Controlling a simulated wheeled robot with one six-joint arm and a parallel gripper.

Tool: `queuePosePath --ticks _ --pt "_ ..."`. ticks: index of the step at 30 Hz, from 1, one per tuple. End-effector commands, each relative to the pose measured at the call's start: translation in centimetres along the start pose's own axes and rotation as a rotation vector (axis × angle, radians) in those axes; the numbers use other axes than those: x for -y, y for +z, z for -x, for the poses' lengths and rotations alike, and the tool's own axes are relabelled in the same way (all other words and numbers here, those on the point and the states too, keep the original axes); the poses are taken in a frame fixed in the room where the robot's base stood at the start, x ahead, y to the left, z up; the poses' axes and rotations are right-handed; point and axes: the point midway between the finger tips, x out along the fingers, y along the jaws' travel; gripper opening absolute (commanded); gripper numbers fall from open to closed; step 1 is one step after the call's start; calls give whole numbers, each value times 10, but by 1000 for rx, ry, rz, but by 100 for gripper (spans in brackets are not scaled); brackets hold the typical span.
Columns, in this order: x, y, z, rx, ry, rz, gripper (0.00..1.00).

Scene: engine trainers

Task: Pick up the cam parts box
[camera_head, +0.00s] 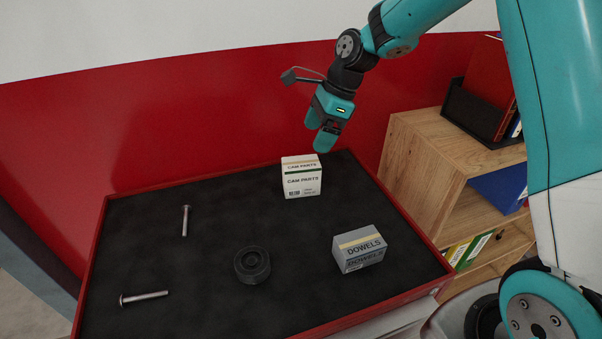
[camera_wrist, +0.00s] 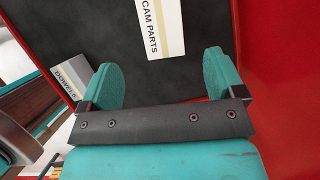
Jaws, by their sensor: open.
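The cam parts box (camera_head: 302,178) is a small white carton with a green stripe and "CAM PARTS" lettering. It stands upright at the back of the black-topped tray (camera_head: 215,235) in the head view. In the wrist view the cam parts box (camera_wrist: 160,28) shows at the top, beyond the fingers and partly cut off by the picture edge. My gripper (camera_head: 319,134) is above and slightly to the right of the box in the head view. Its two teal fingers (camera_wrist: 163,82) are apart in the wrist view, with only dark tray surface between them. Nothing is held.
A grey dowels box (camera_head: 360,250) stands at the tray's right. A black round part (camera_head: 252,265) lies in the middle front. Two bolts, one upper (camera_head: 185,220) and one lower (camera_head: 145,298), lie at left. A wooden shelf (camera_head: 425,150) with binders stands to the right. A red wall is behind.

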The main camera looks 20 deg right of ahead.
Motion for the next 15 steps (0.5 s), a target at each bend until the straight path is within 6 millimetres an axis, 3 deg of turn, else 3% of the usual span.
queuePosePath --ticks 6,15 --pt "-1 1 -43 -1 5 2 88" --pt "0 2 -68 -1 3 2 88"
